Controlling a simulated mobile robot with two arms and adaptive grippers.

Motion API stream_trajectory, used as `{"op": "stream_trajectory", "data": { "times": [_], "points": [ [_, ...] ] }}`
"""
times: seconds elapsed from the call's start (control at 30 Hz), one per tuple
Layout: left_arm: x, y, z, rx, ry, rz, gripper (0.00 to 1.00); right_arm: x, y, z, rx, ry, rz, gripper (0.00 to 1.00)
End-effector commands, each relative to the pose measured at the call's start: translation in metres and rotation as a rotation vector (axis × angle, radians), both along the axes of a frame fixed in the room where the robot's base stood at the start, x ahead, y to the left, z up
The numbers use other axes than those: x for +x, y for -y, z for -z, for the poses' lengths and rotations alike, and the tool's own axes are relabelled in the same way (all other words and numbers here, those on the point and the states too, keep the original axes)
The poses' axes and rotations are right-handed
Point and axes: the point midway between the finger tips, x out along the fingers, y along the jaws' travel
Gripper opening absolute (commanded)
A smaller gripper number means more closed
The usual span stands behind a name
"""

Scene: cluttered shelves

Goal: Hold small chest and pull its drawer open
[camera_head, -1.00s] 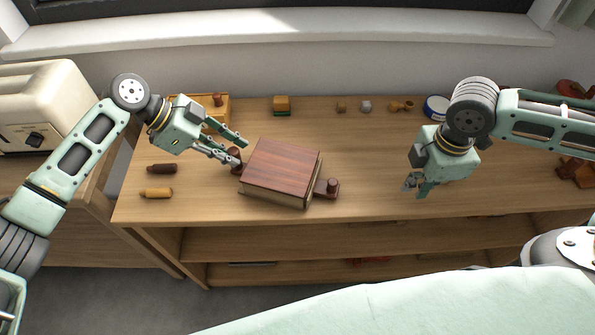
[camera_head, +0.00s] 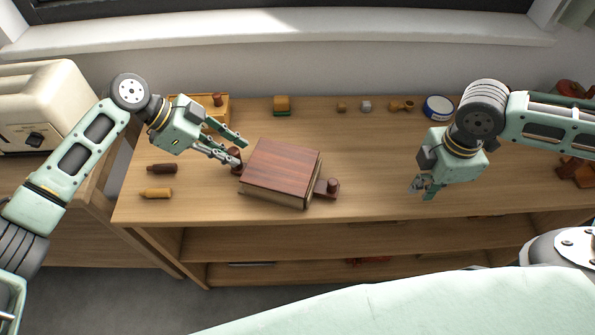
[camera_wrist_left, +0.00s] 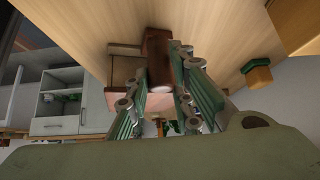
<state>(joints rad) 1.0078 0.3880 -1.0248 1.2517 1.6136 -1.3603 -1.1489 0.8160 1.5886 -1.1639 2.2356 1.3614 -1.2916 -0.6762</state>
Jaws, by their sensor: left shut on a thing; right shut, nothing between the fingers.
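The small chest (camera_head: 281,168) is a red-brown box with a pale lower side, lying on the wooden shelf top. A dark brown knob (camera_head: 234,157) stands at its left side, and a brown piece with an upright peg (camera_head: 331,186) juts out at its right. My left gripper (camera_head: 238,149) reaches in from the left and is shut on the dark brown knob. In the left wrist view the fingers flank this brown knob (camera_wrist_left: 158,48), partly hiding it, with the chest (camera_wrist_left: 121,85) behind. My right gripper (camera_head: 422,188) is shut and empty, well right of the chest, apart from it.
Along the back stand a yellow tray (camera_head: 222,106), a yellow-green block (camera_head: 282,104), small pieces and a round blue-white tin (camera_head: 438,107). A dark bottle (camera_head: 161,169) and a yellow bottle (camera_head: 156,193) lie at left. The shelf top between chest and right gripper is clear.

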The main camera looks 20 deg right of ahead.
Motion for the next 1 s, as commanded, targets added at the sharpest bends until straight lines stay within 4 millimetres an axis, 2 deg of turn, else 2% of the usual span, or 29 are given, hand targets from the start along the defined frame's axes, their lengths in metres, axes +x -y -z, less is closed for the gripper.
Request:
{"op": "stream_trajectory", "data": {
  "times": [1.0],
  "points": [
    [0.0,0.0,0.0,-0.001,0.0,0.0,0.0,-0.009,0.013,0.0,0.0,0.001,0.001,0.0]
  ]
}}
